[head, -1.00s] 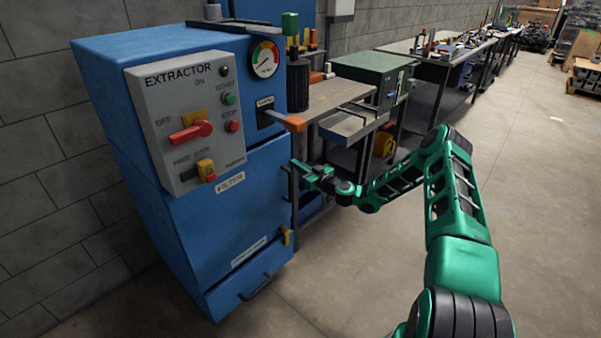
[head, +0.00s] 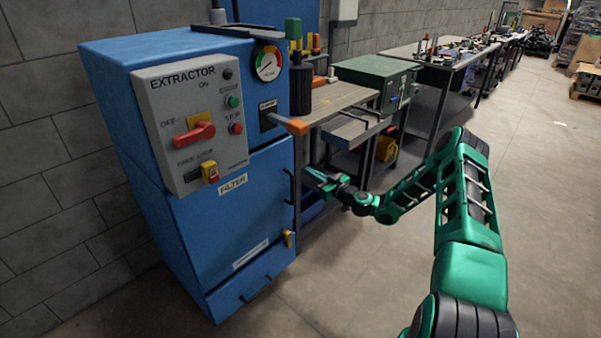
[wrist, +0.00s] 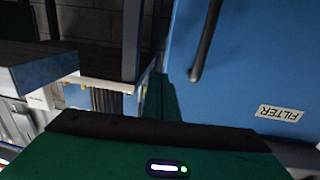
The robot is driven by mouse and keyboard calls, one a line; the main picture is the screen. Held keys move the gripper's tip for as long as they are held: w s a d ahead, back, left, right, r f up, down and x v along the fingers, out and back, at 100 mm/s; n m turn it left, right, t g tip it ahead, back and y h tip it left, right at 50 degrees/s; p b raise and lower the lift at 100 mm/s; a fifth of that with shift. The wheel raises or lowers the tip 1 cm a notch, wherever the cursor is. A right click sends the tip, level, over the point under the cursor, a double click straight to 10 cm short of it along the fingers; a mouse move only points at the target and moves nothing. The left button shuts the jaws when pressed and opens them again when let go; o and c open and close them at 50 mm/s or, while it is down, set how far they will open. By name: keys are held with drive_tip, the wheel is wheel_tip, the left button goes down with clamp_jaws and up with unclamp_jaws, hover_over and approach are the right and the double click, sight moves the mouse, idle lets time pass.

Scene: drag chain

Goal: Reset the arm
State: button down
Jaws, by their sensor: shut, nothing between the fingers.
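My gripper (head: 314,179) is at the end of my green and black arm, in front of the right edge of the blue extractor cabinet (head: 215,235). It is shut and empty. In the wrist view its green fingers (wrist: 160,100) lie together, close to the blue filter door (wrist: 245,60) and its dark upright handle (wrist: 207,40). I cannot tell whether the fingers touch the cabinet. The arm bends at a raised elbow to the right of the gripper.
The grey control panel (head: 190,128) has a red lever (head: 195,134). A bench (head: 345,100) with a green box (head: 376,78) stands behind the gripper. More cluttered workbenches (head: 440,55) line the wall. The floor (head: 545,190) at the right is open.

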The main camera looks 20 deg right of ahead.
drive_tip(key=v, duration=0.8)
drive_tip(key=s+a+r+n+g+y, duration=0.2)
drive_tip(key=s+a+r+n+g, duration=0.2)
drive_tip(key=s+a+g, duration=0.45)
drive_tip(key=s+d+r+m+g+h, duration=0.2)
drive_tip(key=s+r+m, duration=0.3)
drive_tip(key=s, duration=0.9)
drive_tip(key=s+d+r+m+g+h, duration=0.3)
drive_tip(key=s+r, duration=0.5)
drive_tip(key=s, duration=0.7)
drive_tip(key=s+d+r+m+g+h, duration=0.3)
drive_tip(key=s+r+m, duration=0.3)
drive_tip(key=s, duration=0.9)
drive_tip(key=shift+m, duration=0.3)
drive_tip(key=shift+r+g, duration=0.15)
drive_tip(key=shift+g, duration=0.1)
